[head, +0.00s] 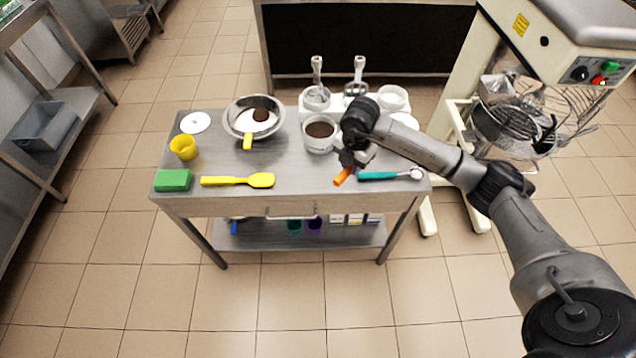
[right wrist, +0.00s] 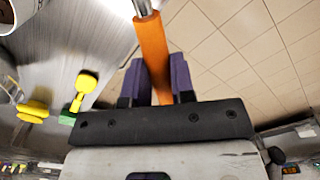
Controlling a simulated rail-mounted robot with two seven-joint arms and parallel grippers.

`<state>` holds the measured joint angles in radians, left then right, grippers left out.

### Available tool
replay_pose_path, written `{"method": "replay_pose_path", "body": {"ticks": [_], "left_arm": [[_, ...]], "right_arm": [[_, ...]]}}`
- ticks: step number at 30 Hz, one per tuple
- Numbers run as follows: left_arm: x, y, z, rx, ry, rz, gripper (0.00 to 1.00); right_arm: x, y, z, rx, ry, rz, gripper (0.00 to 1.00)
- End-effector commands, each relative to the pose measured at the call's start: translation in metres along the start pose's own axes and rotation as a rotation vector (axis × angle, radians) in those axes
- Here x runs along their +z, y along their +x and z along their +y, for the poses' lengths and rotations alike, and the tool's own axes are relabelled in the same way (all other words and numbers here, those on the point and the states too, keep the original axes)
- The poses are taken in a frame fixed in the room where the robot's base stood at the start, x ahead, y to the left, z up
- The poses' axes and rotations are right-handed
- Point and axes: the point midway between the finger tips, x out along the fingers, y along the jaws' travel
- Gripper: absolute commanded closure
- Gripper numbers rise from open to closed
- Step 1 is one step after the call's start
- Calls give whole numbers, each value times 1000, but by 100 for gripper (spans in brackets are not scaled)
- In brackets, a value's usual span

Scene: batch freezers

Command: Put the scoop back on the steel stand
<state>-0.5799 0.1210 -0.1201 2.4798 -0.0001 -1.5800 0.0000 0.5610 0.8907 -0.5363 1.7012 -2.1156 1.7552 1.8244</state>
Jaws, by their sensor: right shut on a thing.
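My right gripper (head: 350,162) is shut on an orange handle (head: 342,177) above the right front part of the steel table (head: 290,178). In the right wrist view the orange handle (right wrist: 153,55) stands between the purple fingers (right wrist: 158,82), with a metal shaft (right wrist: 142,6) at its far end; its head is out of frame. A teal-handled scoop (head: 378,176) with a round metal head lies on the table, right of the gripper. I cannot make out a steel stand for certain; my right wrist hides part of the table. My left gripper is not in view.
A steel bowl (head: 232,118), a tub of brown mix (head: 320,148) and two upright metal tools (head: 317,72) (head: 358,72) stand behind. A yellow spatula (head: 225,181), green sponge (head: 173,180) and yellow cup (head: 184,147) are at left. A mixer (head: 575,45) stands right.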

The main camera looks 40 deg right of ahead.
Motion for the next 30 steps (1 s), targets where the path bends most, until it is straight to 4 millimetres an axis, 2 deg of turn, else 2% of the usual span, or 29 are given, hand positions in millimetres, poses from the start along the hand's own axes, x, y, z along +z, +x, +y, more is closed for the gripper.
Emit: {"method": "replay_pose_path", "body": {"ticks": [5,12,18,24,30], "left_arm": [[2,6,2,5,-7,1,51],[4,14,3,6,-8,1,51],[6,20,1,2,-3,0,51],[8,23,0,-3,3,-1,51],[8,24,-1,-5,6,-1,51]], "right_arm": [[-2,16,10,1,67,1,100],[-23,46,54,1,70,2,100],[-38,66,85,1,69,0,100],[-44,75,100,0,69,-2,100],[-45,81,102,0,68,-2,100]]}}
